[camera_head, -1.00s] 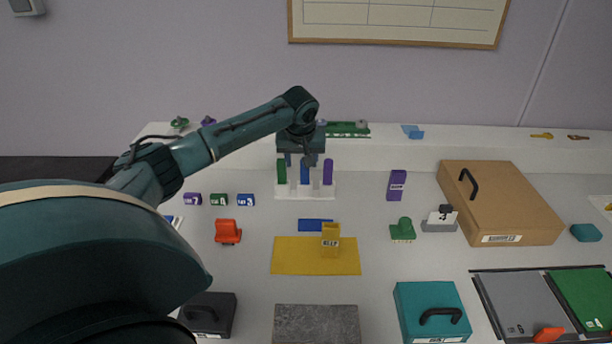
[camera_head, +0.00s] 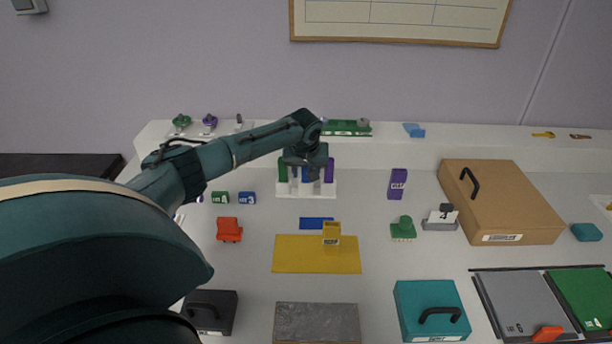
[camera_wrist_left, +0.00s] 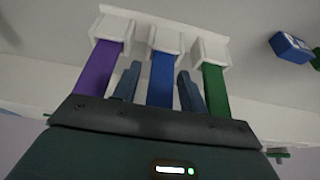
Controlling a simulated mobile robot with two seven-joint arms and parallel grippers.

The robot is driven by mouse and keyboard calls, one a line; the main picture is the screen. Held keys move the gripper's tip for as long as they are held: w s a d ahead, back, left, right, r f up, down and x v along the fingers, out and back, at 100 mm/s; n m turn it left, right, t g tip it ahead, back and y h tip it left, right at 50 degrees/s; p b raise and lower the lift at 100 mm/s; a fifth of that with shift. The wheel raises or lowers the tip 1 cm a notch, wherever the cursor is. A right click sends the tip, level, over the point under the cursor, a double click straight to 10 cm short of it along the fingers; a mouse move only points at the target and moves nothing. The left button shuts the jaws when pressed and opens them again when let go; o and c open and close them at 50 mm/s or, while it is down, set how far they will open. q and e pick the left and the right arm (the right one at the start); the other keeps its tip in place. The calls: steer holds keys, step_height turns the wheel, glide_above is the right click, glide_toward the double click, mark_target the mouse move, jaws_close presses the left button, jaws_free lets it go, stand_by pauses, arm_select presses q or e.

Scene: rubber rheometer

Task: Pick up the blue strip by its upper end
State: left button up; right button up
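The blue strip (camera_head: 305,177) stands upright in the middle slot of the white rack (camera_head: 307,194). A green strip (camera_head: 282,172) stands to its left and a purple strip (camera_head: 329,171) to its right. My left gripper (camera_head: 306,171) is over the upper part of the blue strip, pointing down. In the left wrist view the gripper (camera_wrist_left: 158,84) is open, with one finger on each side of the blue strip (camera_wrist_left: 163,78) and a gap visible on both sides. The strip's top end is hidden behind the gripper body. My right gripper is not in view.
A raised white ledge (camera_head: 460,147) runs behind the rack. In front lie a small blue piece (camera_head: 316,223) and a yellow mat (camera_head: 290,256) bearing a yellow holder (camera_head: 331,232). Small labelled blocks (camera_head: 246,198) sit to the left. A purple block (camera_head: 397,183) stands to the right.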

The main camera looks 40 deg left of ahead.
arm_select(q)
steer(key=c, duration=0.9)
steer(key=shift+r, duration=0.15)
step_height(320, 180, up, 10)
steer(key=shift+b, duration=0.4)
